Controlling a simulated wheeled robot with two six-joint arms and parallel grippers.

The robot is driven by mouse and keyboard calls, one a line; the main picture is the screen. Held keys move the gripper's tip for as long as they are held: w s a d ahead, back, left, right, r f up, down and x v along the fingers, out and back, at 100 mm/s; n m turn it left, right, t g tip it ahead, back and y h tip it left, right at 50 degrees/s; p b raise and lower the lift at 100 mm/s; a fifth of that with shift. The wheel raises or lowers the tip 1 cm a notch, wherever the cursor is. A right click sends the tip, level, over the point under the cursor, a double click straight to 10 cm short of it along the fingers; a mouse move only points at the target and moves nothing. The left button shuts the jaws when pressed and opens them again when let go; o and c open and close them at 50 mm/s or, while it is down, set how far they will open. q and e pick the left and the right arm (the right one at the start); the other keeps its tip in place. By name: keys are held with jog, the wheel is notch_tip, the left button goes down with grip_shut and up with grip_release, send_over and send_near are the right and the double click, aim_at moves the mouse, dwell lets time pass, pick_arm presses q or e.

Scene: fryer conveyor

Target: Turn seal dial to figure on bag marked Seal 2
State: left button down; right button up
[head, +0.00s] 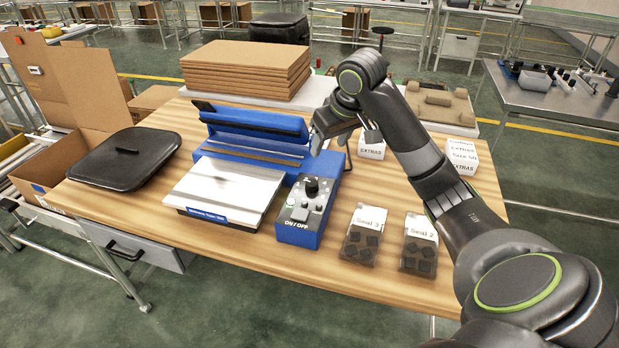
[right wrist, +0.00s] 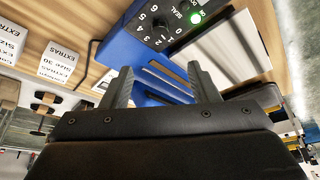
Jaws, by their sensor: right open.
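The seal dial (head: 311,187) is a black knob on the blue control box (head: 299,235) of the bag sealer. In the right wrist view the dial (right wrist: 161,24) sits amid white figures 0 to 6 near the top; its pointer setting is unclear. The bag marked Seal 2 (head: 420,247) stands at the table's front, with dark pieces inside and a white label; I read no separate figure on it. My right gripper (head: 343,139) is open and empty above and behind the dial, apart from it; its two fingers show in the wrist view (right wrist: 160,82). My left gripper is out of view.
A green light (right wrist: 196,16) glows beside the dial. White EXTRAS boxes (head: 462,158) stand at the right. The blue sealer's upper bar (head: 255,121) rises behind. A black lid (head: 125,158) lies left.

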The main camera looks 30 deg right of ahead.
notch_tip(320, 180, down, 3)
jog(key=b, duration=0.3)
send_over(312, 183)
jog(key=s, duration=0.3)
notch_tip(312, 183, down, 7)
jog(key=shift+w+f, duration=0.1)
jog(key=shift+w, duration=0.05)
jog(key=x, duration=0.4)
jog(key=shift+w+f, duration=0.1)
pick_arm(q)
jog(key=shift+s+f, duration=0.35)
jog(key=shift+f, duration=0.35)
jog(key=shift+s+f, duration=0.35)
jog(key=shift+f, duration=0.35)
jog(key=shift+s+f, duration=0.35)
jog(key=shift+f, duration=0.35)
pick_arm(e)
jog(key=shift+w+f, duration=0.3)
jog(key=shift+f, duration=0.35)
jog(key=shift+c, duration=0.3)
